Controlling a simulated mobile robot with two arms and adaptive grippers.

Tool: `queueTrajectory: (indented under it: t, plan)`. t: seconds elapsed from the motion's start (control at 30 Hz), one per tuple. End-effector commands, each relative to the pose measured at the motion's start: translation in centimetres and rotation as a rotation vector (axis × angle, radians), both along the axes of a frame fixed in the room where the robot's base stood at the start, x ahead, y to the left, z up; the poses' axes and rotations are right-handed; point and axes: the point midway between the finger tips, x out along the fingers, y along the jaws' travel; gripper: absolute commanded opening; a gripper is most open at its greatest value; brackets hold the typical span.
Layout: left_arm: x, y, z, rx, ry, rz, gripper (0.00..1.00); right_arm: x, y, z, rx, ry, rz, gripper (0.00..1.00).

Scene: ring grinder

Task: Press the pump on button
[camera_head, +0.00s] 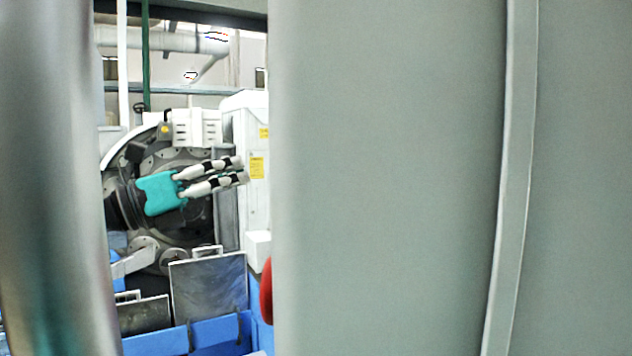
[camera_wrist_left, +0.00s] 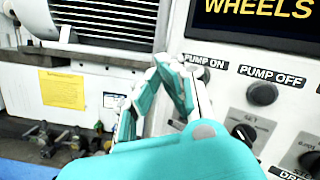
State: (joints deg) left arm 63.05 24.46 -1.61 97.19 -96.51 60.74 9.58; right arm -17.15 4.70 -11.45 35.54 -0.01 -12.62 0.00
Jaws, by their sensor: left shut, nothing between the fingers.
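In the left wrist view, the PUMP ON label (camera_wrist_left: 207,62) is on the light control panel. The dark round pump on button (camera_wrist_left: 203,75) just below it is partly hidden by my fingers. My left gripper (camera_wrist_left: 178,70) is shut and empty, with its fingertips overlapping the panel at the left of this button. I cannot tell whether they touch it. In the head view my teal left gripper (camera_head: 241,170) points right, its fingertips by the white machine housing. No button shows there. My right gripper is not in view.
The PUMP OFF button (camera_wrist_left: 262,93) is to the right, with a SET knob (camera_wrist_left: 244,133) below. A display reading WHEELS (camera_wrist_left: 265,10) is above. In the head view a large grey panel (camera_head: 400,180) blocks the right side. Blue bins (camera_head: 215,333) stand below the gripper.

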Motion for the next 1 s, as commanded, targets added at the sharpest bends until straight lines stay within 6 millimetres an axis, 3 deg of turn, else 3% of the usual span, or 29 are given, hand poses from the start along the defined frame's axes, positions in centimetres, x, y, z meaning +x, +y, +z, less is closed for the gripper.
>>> queueTrajectory:
  t: [0.6, 1.0]
  plan:
    - [0.1, -7.4, 0.1, -0.001, 0.002, -0.002, 0.00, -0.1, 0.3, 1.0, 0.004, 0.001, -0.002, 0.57]
    - [0.1, -8.6, 0.0, -0.001, 0.000, -0.001, 0.00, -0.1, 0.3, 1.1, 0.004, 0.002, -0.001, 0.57]
